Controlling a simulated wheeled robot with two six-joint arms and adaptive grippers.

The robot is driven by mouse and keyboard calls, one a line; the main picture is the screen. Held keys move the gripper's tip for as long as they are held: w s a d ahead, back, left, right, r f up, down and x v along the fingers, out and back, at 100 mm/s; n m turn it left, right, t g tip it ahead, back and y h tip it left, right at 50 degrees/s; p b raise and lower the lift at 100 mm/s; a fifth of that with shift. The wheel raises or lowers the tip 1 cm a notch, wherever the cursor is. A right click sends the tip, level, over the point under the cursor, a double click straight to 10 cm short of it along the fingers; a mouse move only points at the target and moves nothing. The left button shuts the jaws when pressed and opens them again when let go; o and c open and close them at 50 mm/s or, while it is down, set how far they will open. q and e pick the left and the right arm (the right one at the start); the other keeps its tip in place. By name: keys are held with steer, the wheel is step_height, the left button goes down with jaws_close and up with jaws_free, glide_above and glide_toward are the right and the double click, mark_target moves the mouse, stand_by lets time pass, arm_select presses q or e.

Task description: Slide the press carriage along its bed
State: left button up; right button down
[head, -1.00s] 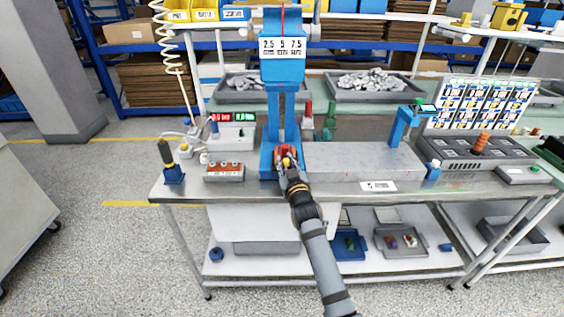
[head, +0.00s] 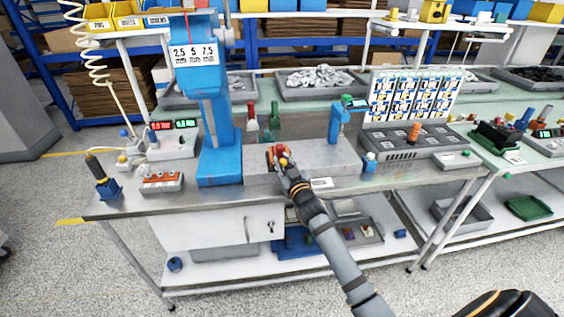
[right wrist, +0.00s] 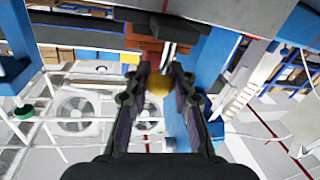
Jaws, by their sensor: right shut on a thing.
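The press carriage (head: 276,153), a small red-orange block with a yellow knob, is on the long grey bed (head: 335,153), near its left end. It stands just right of the blue press (head: 208,125). My right gripper (head: 287,168) reaches it from the front. In the right wrist view my right gripper (right wrist: 158,92) is shut on the yellow knob (right wrist: 157,84), with the red-brown carriage block (right wrist: 150,48) just beyond. The fingers partly hide the knob. My left gripper is not in view.
A blue stand (head: 338,125) rises at the bed's right end. A grey socketed tray (head: 405,145) is further right. An orange-topped box (head: 161,181) and a screwdriver in a blue holder (head: 106,187) stand left of the press. The bed between carriage and blue stand looks clear.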

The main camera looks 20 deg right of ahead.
steer(key=shift+s+d+f, duration=0.15)
steer(key=shift+d+f, duration=0.15)
steer(key=c, duration=1.5)
jaws_free()
steer(key=o, duration=0.4)
steer(key=shift+r, duration=0.2)
steer(key=s+a, duration=0.1)
steer(key=s, duration=1.1)
